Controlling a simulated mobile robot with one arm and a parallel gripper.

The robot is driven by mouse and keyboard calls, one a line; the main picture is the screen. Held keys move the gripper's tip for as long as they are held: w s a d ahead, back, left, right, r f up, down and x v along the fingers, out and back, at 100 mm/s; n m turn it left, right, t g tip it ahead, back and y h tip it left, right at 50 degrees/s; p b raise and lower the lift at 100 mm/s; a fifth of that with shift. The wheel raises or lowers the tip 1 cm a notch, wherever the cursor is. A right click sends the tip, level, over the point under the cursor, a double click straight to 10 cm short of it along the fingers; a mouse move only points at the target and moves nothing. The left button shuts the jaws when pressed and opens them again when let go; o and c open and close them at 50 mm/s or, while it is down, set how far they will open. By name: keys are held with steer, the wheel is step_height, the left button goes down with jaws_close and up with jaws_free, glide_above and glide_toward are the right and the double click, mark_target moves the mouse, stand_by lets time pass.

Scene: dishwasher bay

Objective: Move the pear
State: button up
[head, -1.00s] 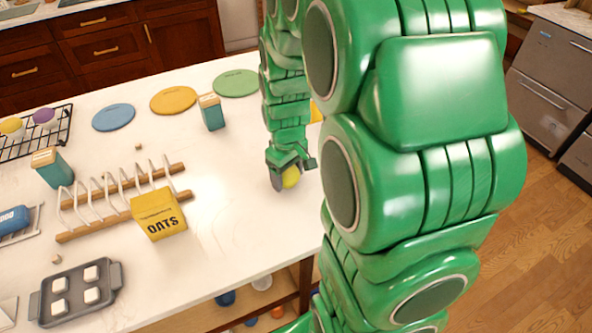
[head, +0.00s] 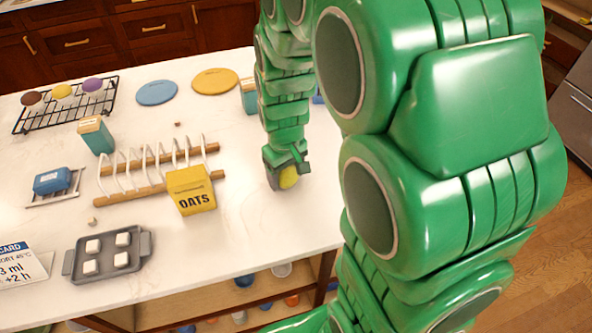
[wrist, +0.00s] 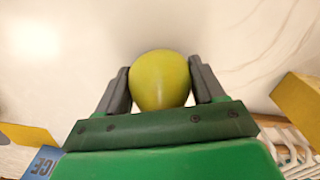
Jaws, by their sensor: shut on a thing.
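The yellow-green pear (head: 289,178) is between the fingers of my gripper (head: 285,175), just over the white counter in the head view. In the wrist view the pear (wrist: 160,80) fills the space between the two grey fingers, and my gripper (wrist: 160,88) is shut on it. One finger hides part of the pear in the head view. I cannot tell whether the pear touches the counter.
A yellow oats box (head: 191,190) stands left of my gripper, in front of a wooden rack with white prongs (head: 130,192). A grey tray with white cubes (head: 137,243) is at front left. Blue (head: 157,92) and orange (head: 215,81) discs lie behind. My arm hides the counter's right side.

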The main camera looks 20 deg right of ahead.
steer(key=shift+a, duration=3.55)
steer(key=o, duration=1.2)
steer(key=shift+r, duration=0.1)
step_height(320, 180, up, 8)
steer(key=shift+f, duration=0.2)
